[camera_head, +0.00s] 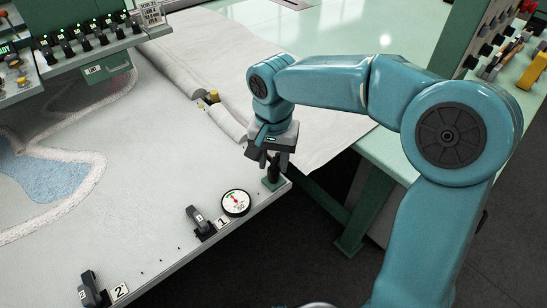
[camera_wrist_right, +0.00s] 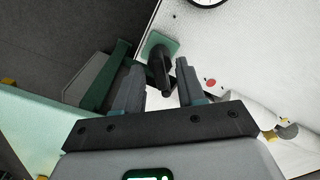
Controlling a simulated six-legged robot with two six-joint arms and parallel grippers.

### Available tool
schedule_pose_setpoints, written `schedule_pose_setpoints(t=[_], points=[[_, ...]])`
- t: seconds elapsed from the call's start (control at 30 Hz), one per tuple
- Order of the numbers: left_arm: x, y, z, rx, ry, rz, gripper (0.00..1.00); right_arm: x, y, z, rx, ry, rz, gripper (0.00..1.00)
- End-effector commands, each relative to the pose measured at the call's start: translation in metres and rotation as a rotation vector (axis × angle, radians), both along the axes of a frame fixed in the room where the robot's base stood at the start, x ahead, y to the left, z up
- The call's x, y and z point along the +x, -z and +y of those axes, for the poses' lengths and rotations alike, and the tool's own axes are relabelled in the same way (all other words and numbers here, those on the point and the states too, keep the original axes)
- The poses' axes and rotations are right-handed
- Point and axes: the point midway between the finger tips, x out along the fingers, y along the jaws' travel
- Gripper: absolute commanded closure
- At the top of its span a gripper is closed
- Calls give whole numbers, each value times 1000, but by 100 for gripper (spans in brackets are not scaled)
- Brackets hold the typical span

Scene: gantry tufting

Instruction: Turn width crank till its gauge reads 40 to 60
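The width crank is a dark handle on a green base (camera_head: 272,183) at the near corner of the white bed. In the right wrist view the black crank handle (camera_wrist_right: 160,72) rises from a square green plate. My right gripper (camera_head: 268,160) points down over it. In the wrist view its fingers (camera_wrist_right: 158,72) are apart, with the handle between their tips and gaps beside it. A round white gauge (camera_head: 236,203) with a dark rim is left of the crank; its markings are too small to read surely. My left gripper is not in view.
Black clamps stand along the bed edge by plates marked 1 (camera_head: 222,222) and 2 (camera_head: 119,292). A grey fabric roll (camera_head: 222,121) lies behind the gripper. A control panel (camera_head: 95,45) is at upper left. A green table (camera_head: 345,115) stands behind my right arm.

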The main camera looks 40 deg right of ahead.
Motion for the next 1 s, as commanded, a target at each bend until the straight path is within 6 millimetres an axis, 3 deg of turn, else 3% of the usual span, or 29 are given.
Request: schedule_pose_setpoints(t=[0.13,0.23,0.7,0.83,1.0], points=[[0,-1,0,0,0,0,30,0,-6,0,0,0,-1,61],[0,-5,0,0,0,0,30,1,-21,0,0,0,-3,61],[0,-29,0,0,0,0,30,0,-138,0,0,0,-3,61],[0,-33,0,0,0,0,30,0,-155,0,0,0,-1,61],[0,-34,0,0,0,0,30,0,-163,0,0,0,0,61]])
